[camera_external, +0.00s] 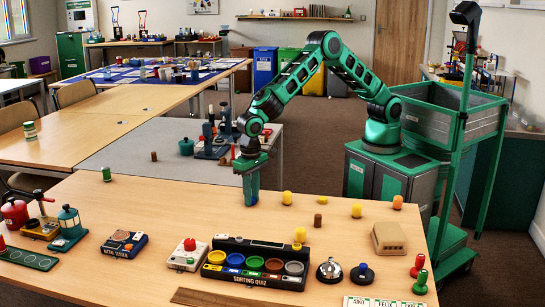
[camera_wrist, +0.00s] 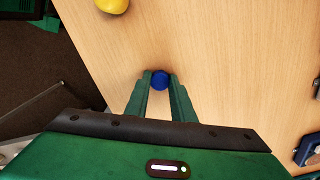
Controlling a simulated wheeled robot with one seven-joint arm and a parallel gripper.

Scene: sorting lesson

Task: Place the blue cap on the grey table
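The blue cap (camera_external: 251,200) is small and round, at the far edge of the front wooden table. It also shows in the wrist view (camera_wrist: 160,80). My gripper (camera_external: 249,197) points straight down there. In the wrist view my gripper's fingertips (camera_wrist: 160,77) lie against both sides of the cap, and it looks shut on it. I cannot tell whether the cap touches the tabletop. The grey table (camera_external: 120,163) is behind and left of the front table, with bare grey surface on its left part.
On the grey table stand a green pot (camera_external: 186,146), a brown cylinder (camera_external: 154,156) and microscope-like devices (camera_external: 222,135). Yellow caps (camera_external: 287,198) and a brown cap (camera_external: 318,220) lie right of my gripper. The sorting quiz box (camera_external: 254,283) is nearer the camera.

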